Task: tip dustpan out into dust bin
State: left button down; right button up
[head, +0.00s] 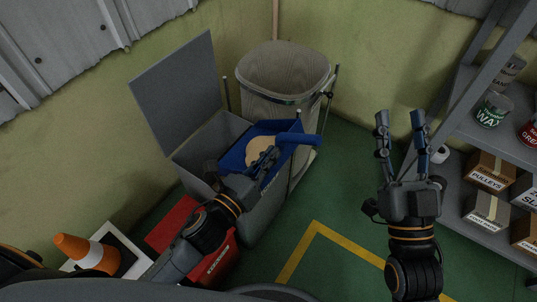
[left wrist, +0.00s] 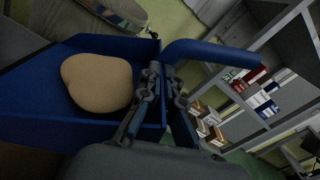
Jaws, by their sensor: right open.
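The blue dustpan (head: 232,158) is over the right part of the open grey dust bin (head: 265,213), with a tan heap (head: 260,148) lying in it. Its blue handle (head: 300,139) points right. The bin's flat lid (head: 178,95) stands open at the left. My left gripper (head: 268,158) is at the dustpan. In the left wrist view, its fingers (left wrist: 162,82) are close together on either side of the dustpan's wall beside the handle (left wrist: 212,52), and the heap (left wrist: 97,82) lies left of them. My right gripper (head: 400,117) is open and empty, raised right of the bin.
A ribbed beige bin (head: 283,68) stands behind the dust bin. A shelf (head: 480,150) with boxes and cans is at the right. A red box (head: 178,222) and an orange cone (head: 85,252) are at the lower left. Green floor (head: 345,205) is free between bin and shelf.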

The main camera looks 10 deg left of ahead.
jog(key=shift+w+f, duration=0.1)
jog(key=shift+f, duration=0.05)
pick_arm(q)
jog(key=shift+r, duration=0.1)
jog(key=shift+w+a+r+p, duration=0.1)
jog(key=shift+a+p, duration=0.1)
jog(key=shift+p, duration=0.2)
jog(key=shift+w+a+r+n+p, duration=0.1)
jog(key=shift+a+r+n+p, duration=0.15)
jog(key=shift+r+n+p, duration=0.2)
jog(key=shift+w+a+r+p, duration=0.1)
jog(key=shift+a+r+p, duration=0.1)
jog(key=shift+a+p, duration=0.1)
pick_arm(e)
notch_tip(320, 180, down, 9)
jog(key=w+g+h, duration=0.2)
jog(key=g, duration=0.3)
jog(key=shift+d+g, duration=0.4)
jog(key=shift+d, duration=0.05)
jog(key=shift+f, duration=0.2)
jog(key=shift+r, duration=0.1)
dwell(0.4)
pick_arm(q)
jog(key=shift+r+n, duration=0.1)
jog(key=shift+n, duration=0.15)
